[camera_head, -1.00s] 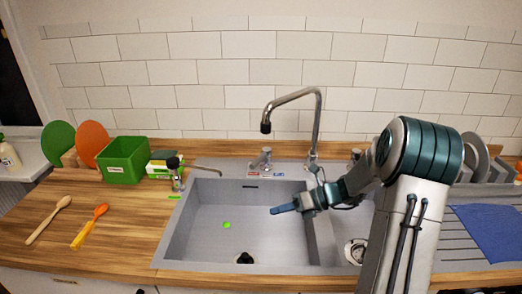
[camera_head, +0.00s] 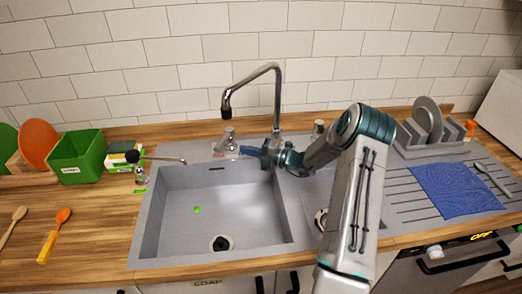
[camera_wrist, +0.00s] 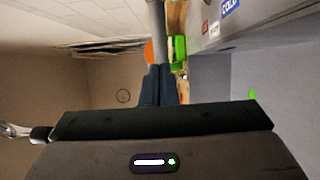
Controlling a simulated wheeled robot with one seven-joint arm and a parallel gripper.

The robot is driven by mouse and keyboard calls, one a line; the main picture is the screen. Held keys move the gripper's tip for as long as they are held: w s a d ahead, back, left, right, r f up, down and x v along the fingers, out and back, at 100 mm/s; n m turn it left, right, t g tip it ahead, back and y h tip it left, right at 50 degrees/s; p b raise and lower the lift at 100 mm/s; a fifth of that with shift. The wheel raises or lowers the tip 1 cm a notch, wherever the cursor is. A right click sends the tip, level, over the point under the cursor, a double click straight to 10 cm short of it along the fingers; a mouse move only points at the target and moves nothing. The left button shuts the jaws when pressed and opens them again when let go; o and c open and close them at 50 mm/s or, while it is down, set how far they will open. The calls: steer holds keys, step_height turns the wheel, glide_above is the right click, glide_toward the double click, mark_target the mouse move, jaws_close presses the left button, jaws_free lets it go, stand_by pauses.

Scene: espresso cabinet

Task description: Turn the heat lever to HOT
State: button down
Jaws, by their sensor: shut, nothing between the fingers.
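The heat lever (camera_head: 228,139) is a small chrome fitting on the sink's back ledge, left of the tall tap. A red label (camera_head: 218,156) lies at its foot; the gripper covers the area to its right. The wrist view shows the red label (camera_wrist: 205,27) and the blue COLD label (camera_wrist: 229,6). My gripper (camera_head: 243,150) is shut and empty, its blue fingertips just right of the lever's lower part. Its fingers (camera_wrist: 157,84) are together in the wrist view. A grey bar (camera_wrist: 156,30) is close to the tips, perhaps part of the lever; I cannot tell whether they touch.
The chrome tap (camera_head: 277,95) rises behind my gripper, its spout reaching left above the lever. The sink basin (camera_head: 170,225) is open in front. A soap dispenser (camera_head: 139,172) and green bin (camera_head: 79,157) stand left. A dish rack (camera_head: 432,135) stands right.

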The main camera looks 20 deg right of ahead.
mark_target(223, 144)
steer(key=p+x, duration=0.1)
steer(key=x, duration=0.5)
steer(key=shift+w, duration=0.1)
steer(key=shift+w+a+p, duration=0.15)
steer(key=shift+a, duration=0.45)
steer(key=shift+w+a+p, duration=0.15)
steer(key=shift+a, duration=0.45)
